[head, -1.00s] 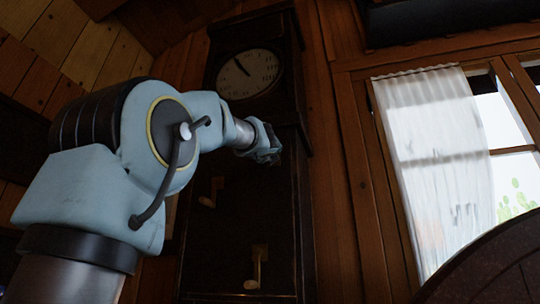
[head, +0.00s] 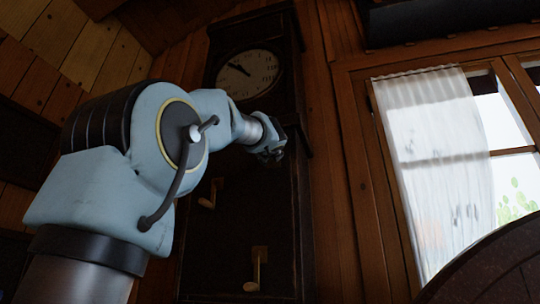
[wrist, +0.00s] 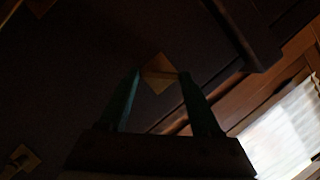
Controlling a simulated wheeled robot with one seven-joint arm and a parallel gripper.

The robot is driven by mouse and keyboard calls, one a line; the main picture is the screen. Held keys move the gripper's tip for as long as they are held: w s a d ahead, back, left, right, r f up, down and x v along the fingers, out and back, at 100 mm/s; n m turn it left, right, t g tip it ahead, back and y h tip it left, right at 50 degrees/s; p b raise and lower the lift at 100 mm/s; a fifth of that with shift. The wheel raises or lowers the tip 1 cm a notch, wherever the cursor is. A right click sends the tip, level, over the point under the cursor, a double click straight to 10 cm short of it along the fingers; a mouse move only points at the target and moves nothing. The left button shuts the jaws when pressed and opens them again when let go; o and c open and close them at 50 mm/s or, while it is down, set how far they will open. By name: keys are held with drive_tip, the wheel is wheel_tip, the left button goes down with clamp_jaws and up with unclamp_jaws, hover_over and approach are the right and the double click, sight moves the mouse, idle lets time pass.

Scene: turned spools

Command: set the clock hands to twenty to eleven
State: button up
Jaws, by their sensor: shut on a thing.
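The tall dark case clock (head: 285,200) stands against the wooden wall. Its pale round face (head: 262,80) shows dark hands (head: 239,69) close together, pointing to the upper left; their exact reading is hard to make out. My gripper (head: 270,152) is at the right side of the case, just below the face. In the wrist view, my gripper's two fingers (wrist: 159,76) are shut on a crank in front of a yellowish plate (wrist: 157,66). The crank is dim and mostly hidden, including in the head view.
Two other cranks show on the case, one at the left (head: 208,192) and one lower down (head: 256,268). A curtained window (head: 435,160) is at the right. A dark rounded edge (head: 490,260) fills the lower right corner.

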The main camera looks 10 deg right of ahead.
drive_tip(key=shift+r+n+g+y+p, duration=0.35)
drive_tip(key=shift+n+g, duration=0.4)
drive_tip(key=shift+n, duration=1.5)
drive_tip(key=shift+r+n+g+y+p, duration=0.15)
drive_tip(key=shift+n+g+y, duration=0.5)
drive_tip(key=shift+n, duration=1.65)
drive_tip(key=shift+r+n+g+y+p, duration=0.25)
drive_tip(key=shift+n+g, duration=0.65)
drive_tip(key=shift+n, duration=1.35)
drive_tip(key=shift+f, duration=0.25)
drive_tip(key=o, duration=1.4)
drive_tip(key=shift+s, duration=0.15)
